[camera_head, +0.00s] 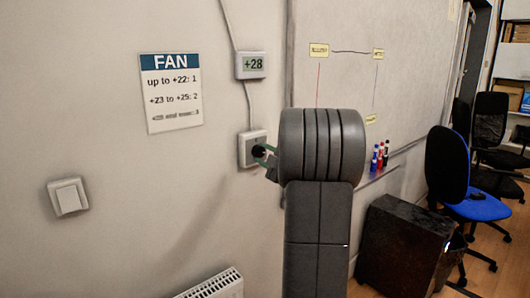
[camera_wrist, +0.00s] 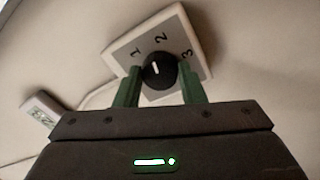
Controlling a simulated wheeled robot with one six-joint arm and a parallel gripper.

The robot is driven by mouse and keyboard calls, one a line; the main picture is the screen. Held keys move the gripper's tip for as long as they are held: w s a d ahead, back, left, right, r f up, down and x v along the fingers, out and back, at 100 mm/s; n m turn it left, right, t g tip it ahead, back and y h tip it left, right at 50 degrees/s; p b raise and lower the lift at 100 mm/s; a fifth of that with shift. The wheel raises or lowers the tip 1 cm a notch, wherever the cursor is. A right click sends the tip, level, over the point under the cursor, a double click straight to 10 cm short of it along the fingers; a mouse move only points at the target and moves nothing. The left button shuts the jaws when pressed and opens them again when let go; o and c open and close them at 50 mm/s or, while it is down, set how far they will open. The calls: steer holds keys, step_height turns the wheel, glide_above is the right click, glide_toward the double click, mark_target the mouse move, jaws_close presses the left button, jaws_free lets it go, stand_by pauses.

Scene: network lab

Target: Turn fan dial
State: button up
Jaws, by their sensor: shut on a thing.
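The black fan dial (camera_wrist: 158,72) sits on a white wall plate (camera_wrist: 122,47) marked 1, 2 and 3. Its white mark points roughly up, toward 2 in the wrist view, though the exact setting is hard to tell. My gripper (camera_wrist: 161,82) has its green fingers on either side of the dial and is shut on it. In the head view the dial (camera_head: 258,151) and plate (camera_head: 245,150) are partly hidden by my gripper (camera_head: 264,156) and arm. The display (camera_head: 252,65) above reads +28. The FAN sign (camera_head: 171,92) lists "up to +22: 1", "+23 to +25: 2" and a blurred third line ending in 3.
A light switch (camera_head: 68,197) is on the wall at left, with a radiator (camera_head: 213,287) low down. A whiteboard (camera_head: 390,75) with markers (camera_head: 378,158) is behind my arm. A black cabinet (camera_head: 405,245) and a blue chair (camera_head: 450,170) stand at right.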

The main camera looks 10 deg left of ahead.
steer(key=m+p, duration=0.2)
steer(key=m, duration=0.3)
steer(key=m+p, duration=0.2)
steer(key=m, duration=0.1)
steer(key=shift+s+r+m+h+p, duration=0.1)
steer(key=shift+m+h+p, duration=0.3)
steer(key=m+p, duration=0.3)
steer(key=m, duration=0.1)
steer(key=shift+s+a, duration=0.1)
steer(key=shift+m+p, duration=1.05)
steer(key=shift+m, duration=0.75)
steer(key=o, duration=1)
